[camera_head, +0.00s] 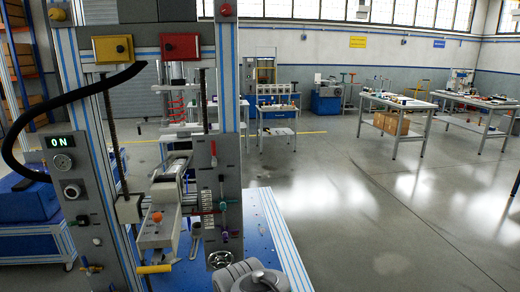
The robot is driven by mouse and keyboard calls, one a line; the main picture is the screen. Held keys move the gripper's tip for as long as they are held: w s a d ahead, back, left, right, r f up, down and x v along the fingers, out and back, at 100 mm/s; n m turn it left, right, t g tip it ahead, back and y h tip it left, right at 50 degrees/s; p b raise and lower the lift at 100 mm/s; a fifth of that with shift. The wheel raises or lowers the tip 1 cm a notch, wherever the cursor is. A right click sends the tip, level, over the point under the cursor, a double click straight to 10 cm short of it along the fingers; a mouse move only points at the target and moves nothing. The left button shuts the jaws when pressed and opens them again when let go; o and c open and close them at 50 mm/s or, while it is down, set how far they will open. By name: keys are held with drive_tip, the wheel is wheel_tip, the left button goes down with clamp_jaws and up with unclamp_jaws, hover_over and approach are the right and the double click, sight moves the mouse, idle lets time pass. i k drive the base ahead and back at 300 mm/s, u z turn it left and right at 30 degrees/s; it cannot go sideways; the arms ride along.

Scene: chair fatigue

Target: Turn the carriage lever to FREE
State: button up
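A tall test machine (227,75) with a grey frame and blue stripes stands at the left. A grey carriage (158,232) with an orange knob sits low between its columns, with a yellow bar handle (154,268) at its front. Small levers are on the grey side panel (205,171): one with a red knob (213,147) and one with a green knob (222,205). Their labels are too small to read, so I cannot tell which is the carriage lever or its setting. A rounded grey part of my arm (236,272) shows at the bottom. My gripper is not visible.
The machine's display (59,142) reads ON. A black cable (60,112) loops out at its left. A blue base plate (262,225) lies beneath it. Workbenches (398,103) stand at the back right. The grey floor (390,220) at the right is clear.

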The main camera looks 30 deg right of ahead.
sight(214, 153)
drive_tip(key=z, duration=0.35)
drive_tip(key=k, duration=0.6)
drive_tip(key=u, duration=0.25)
drive_tip(key=i, duration=0.3)
drive_tip(key=u, duration=0.75)
drive_tip(key=i, duration=0.9)
drive_tip(key=u, duration=0.35)
